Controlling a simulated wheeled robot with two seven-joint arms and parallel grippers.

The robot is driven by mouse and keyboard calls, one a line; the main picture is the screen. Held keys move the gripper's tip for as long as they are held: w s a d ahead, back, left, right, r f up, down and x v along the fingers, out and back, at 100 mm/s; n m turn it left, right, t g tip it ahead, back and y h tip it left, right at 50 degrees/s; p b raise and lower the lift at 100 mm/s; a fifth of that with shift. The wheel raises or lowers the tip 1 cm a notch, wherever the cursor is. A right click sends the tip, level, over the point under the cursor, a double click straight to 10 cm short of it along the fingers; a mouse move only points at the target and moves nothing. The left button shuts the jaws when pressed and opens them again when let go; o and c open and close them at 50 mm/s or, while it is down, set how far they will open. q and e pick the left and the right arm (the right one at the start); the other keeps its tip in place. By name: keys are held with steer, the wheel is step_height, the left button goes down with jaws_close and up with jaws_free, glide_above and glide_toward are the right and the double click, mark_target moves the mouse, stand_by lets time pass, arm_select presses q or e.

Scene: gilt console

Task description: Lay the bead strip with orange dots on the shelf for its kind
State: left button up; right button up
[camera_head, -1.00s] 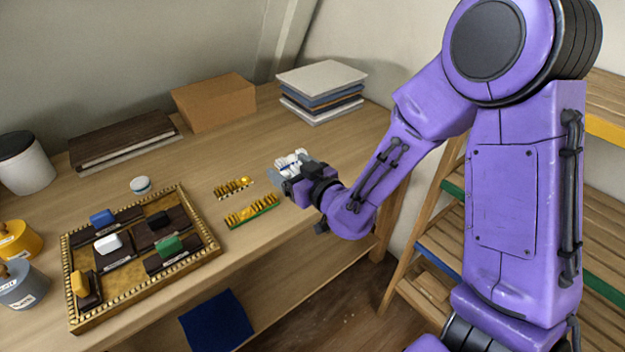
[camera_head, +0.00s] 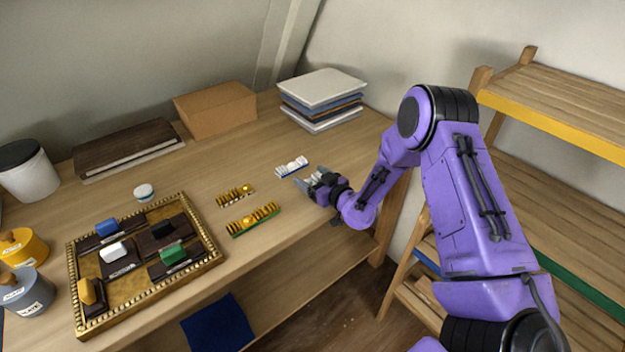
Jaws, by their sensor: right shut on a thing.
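My right gripper (camera_head: 318,183) is low over the right part of the table, near its front edge. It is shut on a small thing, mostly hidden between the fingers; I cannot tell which. A gold bead strip (camera_head: 235,194) and a gold bead strip on a green base (camera_head: 253,219) lie further left. Orange dots are too small to make out. A wooden shelf rack at the right has a yellow-edged shelf (camera_head: 560,95), a green-edged shelf (camera_head: 560,215) and a blue-edged shelf (camera_head: 427,261). My left gripper is not in view.
A gilt-rimmed tray (camera_head: 215,240) with several coloured blocks stands at the left. Pots (camera_head: 22,248) stand at the far left. A stack of books (camera_head: 322,97), a cardboard box (camera_head: 215,108) and a dark book (camera_head: 125,147) line the back. A blue cloth (camera_head: 218,322) lies below.

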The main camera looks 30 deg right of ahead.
steer(key=shift+f, duration=0.6)
steer(key=shift+f, duration=0.2)
steer(key=o, duration=1.1)
steer(key=shift+r, duration=0.1)
